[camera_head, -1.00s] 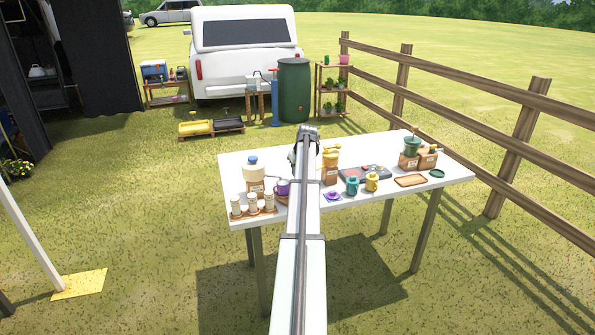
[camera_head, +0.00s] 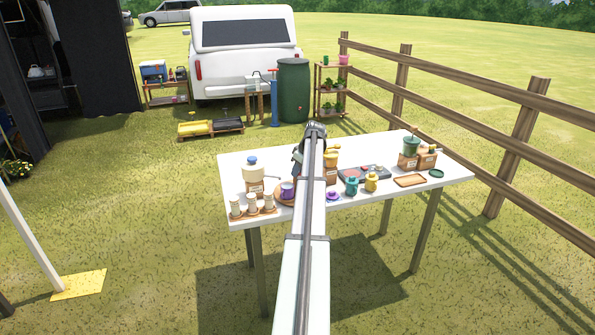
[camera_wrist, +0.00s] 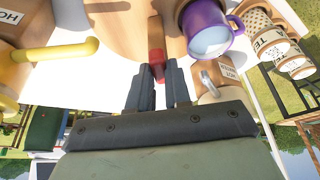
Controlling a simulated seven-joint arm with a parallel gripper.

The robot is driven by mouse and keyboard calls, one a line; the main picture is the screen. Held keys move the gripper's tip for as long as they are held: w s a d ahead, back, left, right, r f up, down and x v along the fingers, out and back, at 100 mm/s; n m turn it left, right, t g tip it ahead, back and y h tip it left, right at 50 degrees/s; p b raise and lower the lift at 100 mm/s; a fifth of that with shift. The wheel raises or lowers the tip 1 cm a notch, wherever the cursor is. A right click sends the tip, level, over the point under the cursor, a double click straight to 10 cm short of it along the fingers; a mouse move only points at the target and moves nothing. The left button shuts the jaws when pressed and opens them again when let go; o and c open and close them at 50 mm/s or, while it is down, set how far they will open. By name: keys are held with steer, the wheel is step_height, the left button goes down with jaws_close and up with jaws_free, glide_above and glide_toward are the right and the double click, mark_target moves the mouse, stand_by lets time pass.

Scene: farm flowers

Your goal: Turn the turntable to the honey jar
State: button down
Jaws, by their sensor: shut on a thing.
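The turntable (camera_wrist: 120,25) is a round wooden disc at the top of the wrist view, with a red-tipped handle (camera_wrist: 156,58) at its edge. My gripper (camera_wrist: 158,80) is shut on that handle. A purple mug (camera_wrist: 205,25) sits on the turntable, to the right of the handle. In the head view the turntable (camera_head: 284,200) and the mug (camera_head: 288,190) show left of my arm, which hides part of the disc.
A dark tray (camera_head: 364,174), teal jar (camera_head: 352,186), yellow jar (camera_head: 371,182) and wooden tray (camera_head: 410,180) lie to the right. The table's front right is clear.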

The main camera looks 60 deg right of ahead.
steer(key=shift+w+d+n+y, duration=0.1)
steer(key=shift+n+y, duration=0.35)
steer(key=shift+n, duration=0.75)
steer(key=shift+d+n+y, duration=0.1)
steer(key=shift+n+y, duration=0.35)
steer(key=shift+n, duration=0.75)
steer(key=shift+d+n+g+y, duration=0.15)
steer(key=shift+n+y, duration=0.3)
steer(key=shift+n, duration=0.75)
steer(key=shift+a+n+g+y, duration=0.1)
steer(key=shift+n+g+y, duration=0.25)
steer(key=shift+n, duration=0.85)
steer(key=shift+w+d+n+g+y, duration=0.1)
steer(key=shift+n+g+y, duration=0.25)
steer(key=shift+n, duration=0.85)
steer(key=shift+n+g+y, duration=0.25)
steer(key=shift+n+g, duration=0.1)
steer(key=shift+n, duration=0.85)
steer(key=shift+w+n+g+y, duration=0.1)
steer(key=shift+n+g+y, duration=0.4)
steer(key=shift+n, duration=1.3)
steer(key=shift+n+g+h, duration=0.3)
steer(key=shift+n+g, duration=0.2)
steer(key=shift+n, duration=0.2)
steer(key=c, duration=1.1)
jaws_free()
steer(key=shift+o, duration=0.2)
steer(key=shift+r, duration=0.1)
